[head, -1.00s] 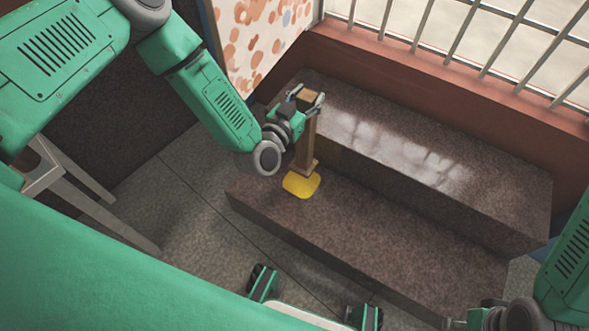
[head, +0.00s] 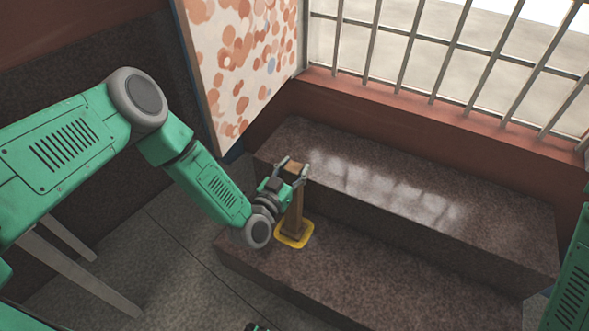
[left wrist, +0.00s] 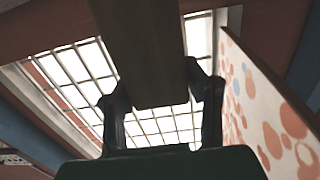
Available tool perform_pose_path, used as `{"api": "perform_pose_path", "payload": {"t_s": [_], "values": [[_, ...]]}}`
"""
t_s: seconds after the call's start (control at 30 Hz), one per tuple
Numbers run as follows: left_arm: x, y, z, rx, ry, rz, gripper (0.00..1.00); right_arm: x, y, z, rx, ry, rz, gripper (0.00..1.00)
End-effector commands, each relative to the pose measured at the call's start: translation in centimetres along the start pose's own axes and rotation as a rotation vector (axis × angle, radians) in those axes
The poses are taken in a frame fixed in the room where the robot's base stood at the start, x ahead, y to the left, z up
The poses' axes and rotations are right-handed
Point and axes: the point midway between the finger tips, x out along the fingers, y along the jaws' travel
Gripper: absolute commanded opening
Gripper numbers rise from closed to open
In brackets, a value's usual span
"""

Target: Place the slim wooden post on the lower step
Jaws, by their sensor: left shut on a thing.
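The slim wooden post (head: 295,215) stands upright, with its wider foot over the yellow patch (head: 308,236) on the lower step (head: 370,265). Yellow shows around the foot. The foot looks to be down on the patch, but I cannot tell for sure that it touches. My left gripper (head: 294,167) is shut on the post near its top. In the left wrist view the post (left wrist: 152,50) is a dark block between the two fingers (left wrist: 160,108).
The upper step (head: 400,190) rises right behind the post. A spotted panel (head: 240,60) stands behind my left arm, and a barred window (head: 440,50) is at the back. The lower step is clear to the right.

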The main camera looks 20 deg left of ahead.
Motion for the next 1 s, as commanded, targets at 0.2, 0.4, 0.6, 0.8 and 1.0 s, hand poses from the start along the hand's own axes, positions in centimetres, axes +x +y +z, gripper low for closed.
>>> {"api": "perform_pose_path", "payload": {"t_s": [0.2, 0.4, 0.6, 0.8, 1.0], "values": [[0.0, 0.0, 0.3, 0.0, 0.0, 0.0, 0.41, 0.1, 0.0, 0.0, 0.0, 0.0, 0.0, 0.4], [0.0, 0.0, 0.2, -0.001, 0.0, 0.0, 0.59, 0.1, 0.0, 0.0, 0.0, 0.0, 0.0, 0.4], [0.0, -0.1, 0.0, -0.001, 0.0, 0.0, 0.59, -0.1, 0.0, 0.0, 0.0, 0.0, 0.0, 0.4], [-2.5, 0.1, -0.2, -0.001, -0.005, 0.002, 0.59, -1.4, 0.0, -0.1, 0.0, 0.0, 0.0, 0.4], [-6.9, 0.1, -0.3, -0.002, -0.005, 0.002, 0.59, -3.3, 0.0, -0.2, 0.0, 0.0, 0.0, 0.4]]}}
